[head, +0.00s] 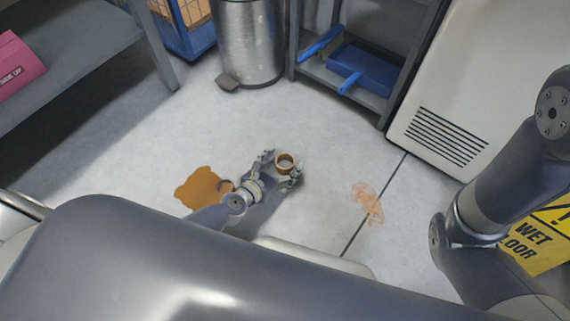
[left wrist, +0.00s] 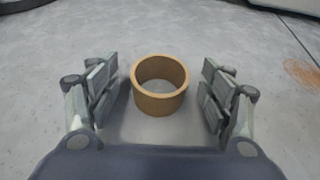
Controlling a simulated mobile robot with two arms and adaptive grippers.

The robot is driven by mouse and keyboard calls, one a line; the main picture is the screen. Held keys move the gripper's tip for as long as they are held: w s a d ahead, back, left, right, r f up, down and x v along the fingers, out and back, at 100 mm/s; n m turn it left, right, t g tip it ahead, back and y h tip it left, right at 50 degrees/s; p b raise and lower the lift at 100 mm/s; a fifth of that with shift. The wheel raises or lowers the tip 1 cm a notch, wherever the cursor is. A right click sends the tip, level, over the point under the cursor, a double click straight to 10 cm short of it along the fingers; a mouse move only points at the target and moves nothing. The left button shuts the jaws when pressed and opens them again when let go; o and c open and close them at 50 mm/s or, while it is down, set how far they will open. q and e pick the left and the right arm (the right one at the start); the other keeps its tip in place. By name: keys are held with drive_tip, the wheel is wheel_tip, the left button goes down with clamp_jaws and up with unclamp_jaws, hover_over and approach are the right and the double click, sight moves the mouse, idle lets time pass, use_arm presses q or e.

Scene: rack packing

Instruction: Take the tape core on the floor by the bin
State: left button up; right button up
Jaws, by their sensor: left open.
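The tape core (head: 285,162) is a short tan cardboard ring on the grey floor. In the left wrist view the tape core (left wrist: 160,98) stands upright on its rim, with its hollow opening facing up. My left gripper (head: 280,170) is low over the floor and open, with the tape core between its fingers. In the left wrist view the left gripper (left wrist: 160,97) has a clear gap between each finger and the ring. My right gripper is not in view; only the right arm shows at the right. The metal bin (head: 250,42) stands at the back.
A brown spill (head: 198,189) lies left of my left gripper, and a faint orange stain (head: 367,201) lies to the right. A shelf rack (head: 385,103) with a blue dustpan (head: 357,70) and a white vented cabinet (head: 455,90) stand behind. A yellow wet floor sign (head: 540,240) is at the right.

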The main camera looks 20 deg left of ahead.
use_arm(q)
drive_tip(key=shift+c, duration=0.5)
drive_tip(key=c, duration=0.9)
drive_tip(key=shift+o, duration=0.2)
drive_tip(key=shift+r, duration=0.15)
